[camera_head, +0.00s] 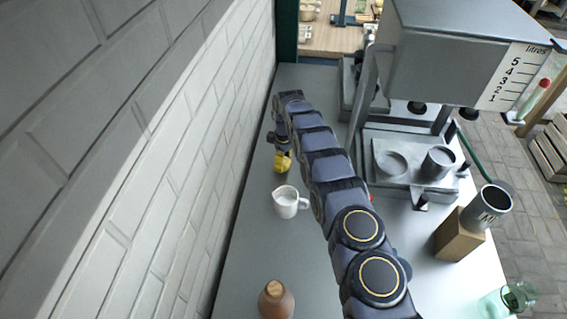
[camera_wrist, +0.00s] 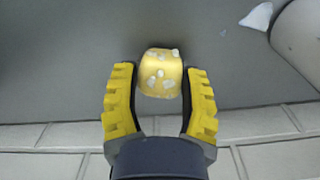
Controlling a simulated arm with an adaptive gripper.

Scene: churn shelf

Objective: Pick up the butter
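The butter (camera_wrist: 161,74) is a pale yellow block with whitish spots, on the grey counter. In the wrist view it lies between the fingertips of my gripper (camera_wrist: 160,68). The yellow, ridged fingers are apart, one on each side of the butter, with narrow gaps showing. I cannot tell how far above the counter the fingertips are. In the head view my gripper (camera_head: 283,161) is a small yellow patch low over the counter near the brick wall. The butter cannot be told apart from the yellow fingers there.
A white jug (camera_head: 286,203) stands close to my gripper and shows at the upper right in the wrist view (camera_wrist: 299,42). A brown bottle (camera_head: 276,300) is nearer. The white brick wall (camera_head: 190,150) runs along the left. A grey churn machine (camera_head: 450,50) stands at the right.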

